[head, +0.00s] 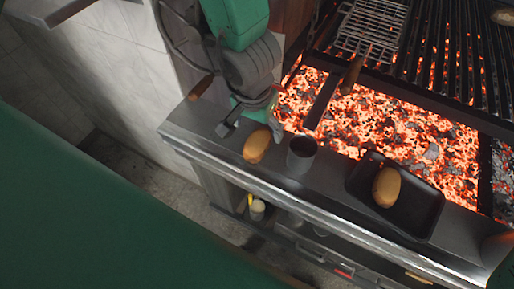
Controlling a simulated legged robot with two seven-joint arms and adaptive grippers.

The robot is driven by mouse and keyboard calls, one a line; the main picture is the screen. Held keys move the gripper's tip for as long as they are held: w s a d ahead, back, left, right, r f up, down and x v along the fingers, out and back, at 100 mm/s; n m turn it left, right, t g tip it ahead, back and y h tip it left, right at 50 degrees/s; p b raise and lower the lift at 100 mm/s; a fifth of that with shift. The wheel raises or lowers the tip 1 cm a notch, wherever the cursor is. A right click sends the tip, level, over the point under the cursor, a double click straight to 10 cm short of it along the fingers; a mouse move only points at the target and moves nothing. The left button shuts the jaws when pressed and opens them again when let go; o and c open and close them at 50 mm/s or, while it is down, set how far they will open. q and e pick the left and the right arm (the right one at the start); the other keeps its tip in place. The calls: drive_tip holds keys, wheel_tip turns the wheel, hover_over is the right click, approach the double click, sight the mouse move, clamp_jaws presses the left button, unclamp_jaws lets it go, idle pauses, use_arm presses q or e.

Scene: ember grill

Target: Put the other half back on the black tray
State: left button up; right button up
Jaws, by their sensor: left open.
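One bread half (257,146) lies on the steel ledge at the front of the grill, left of a dark cup. The black tray (424,214) sits on the ledge to the right, with another bread half (386,186) on it. My left gripper (249,126) is open, just above and behind the bread half on the ledge. One finger is close to the bread, and I cannot tell whether they touch. My right gripper is not in view.
A dark cup (301,155) stands between the bread half and the tray. Glowing coals (360,125) lie behind the ledge. A wire grill basket (372,28) rests on the grate. A wooden-handled tool (201,87) is at the left. A shelf with small items is below.

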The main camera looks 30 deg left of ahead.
sight(258, 141)
use_arm(q)
drive_tip(key=shift+w+d+f+b, duration=0.15)
drive_tip(key=shift+f+b, duration=0.6)
drive_tip(key=shift+f, duration=0.45)
drive_tip(key=f+b, duration=0.2)
drive_tip(key=f, duration=0.1)
drive_tip(key=f+b, duration=0.1)
drive_tip(key=b, duration=0.1)
drive_tip(key=shift+w+a+f, duration=0.2)
drive_tip(key=shift+a+f, duration=0.05)
drive_tip(key=shift+a, duration=0.15)
drive_tip(key=shift+r, duration=0.1)
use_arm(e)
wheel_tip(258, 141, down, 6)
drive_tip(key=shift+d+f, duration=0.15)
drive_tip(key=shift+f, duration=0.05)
use_arm(q)
drive_tip(key=c, duration=1.2)
drive_tip(key=shift+d+r, duration=0.1)
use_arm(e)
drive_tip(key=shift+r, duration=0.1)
